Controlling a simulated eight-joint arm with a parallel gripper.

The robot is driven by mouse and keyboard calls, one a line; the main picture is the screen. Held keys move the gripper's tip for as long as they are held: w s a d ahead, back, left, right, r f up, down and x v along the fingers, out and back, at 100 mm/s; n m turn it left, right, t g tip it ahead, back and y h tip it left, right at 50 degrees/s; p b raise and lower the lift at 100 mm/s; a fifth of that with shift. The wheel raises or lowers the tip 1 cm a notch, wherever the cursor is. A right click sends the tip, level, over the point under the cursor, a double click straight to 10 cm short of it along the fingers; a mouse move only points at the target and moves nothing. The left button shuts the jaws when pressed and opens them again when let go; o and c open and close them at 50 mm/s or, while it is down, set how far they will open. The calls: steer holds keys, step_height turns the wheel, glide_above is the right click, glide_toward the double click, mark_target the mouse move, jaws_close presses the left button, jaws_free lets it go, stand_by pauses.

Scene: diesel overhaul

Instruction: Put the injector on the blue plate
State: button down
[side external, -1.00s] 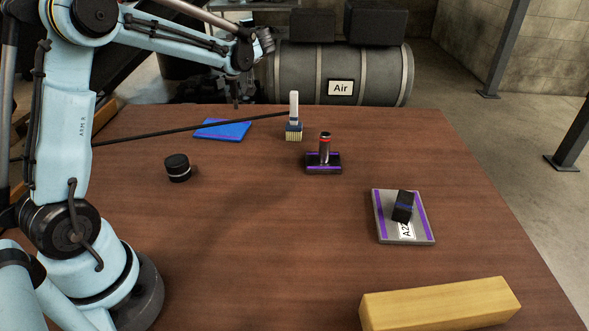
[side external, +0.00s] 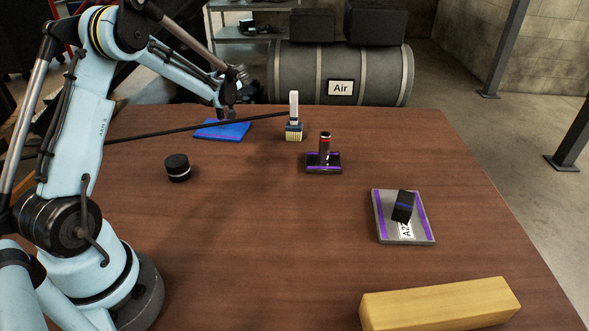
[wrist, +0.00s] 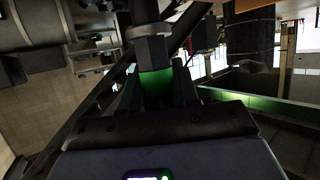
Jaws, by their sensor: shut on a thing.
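The blue plate (side external: 222,131) lies flat near the back left of the table. My gripper (side external: 228,111) is small and dark in the side view, over the plate's right part. In the wrist view, my gripper (wrist: 160,85) is shut on a dark part with a silver band, which I take to be the injector (wrist: 152,48). The wrist view does not show the plate clearly. From the side, the held part is too small to make out, and I cannot tell whether it touches the plate.
A brush (side external: 294,118) stands right of the plate, with a thin black rod (side external: 175,132) crossing in front. A black round part (side external: 177,168), a grey plate (side external: 388,227) with a black block, and a wooden bar (side external: 440,304) are nearer.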

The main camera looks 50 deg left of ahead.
steer(key=shift+f, duration=0.15)
steer(key=c, duration=0.8)
jaws_free()
steer(key=shift+c, duration=0.2)
steer(key=shift+d+r, duration=0.25)
steer(key=shift+r, duration=0.05)
steer(key=v, duration=1.1)
steer(key=s+d+f+m+t+h, duration=0.1)
steer(key=s+d+m+h, duration=0.3)
steer(key=d, duration=0.4)
steer(key=s+d+m+t+h, duration=0.2)
steer(key=s+d+m+h, duration=0.3)
steer(key=d+m, duration=0.2)
steer(key=s+d+f+m+t+h, duration=0.1)
steer(key=s+d+m+h, duration=0.3)
steer(key=d, duration=0.7)
steer(key=shift+s+d+f+m+t, duration=0.3)
steer(key=shift+s+m+t, duration=0.1)
steer(key=shift+m+t, duration=0.3)
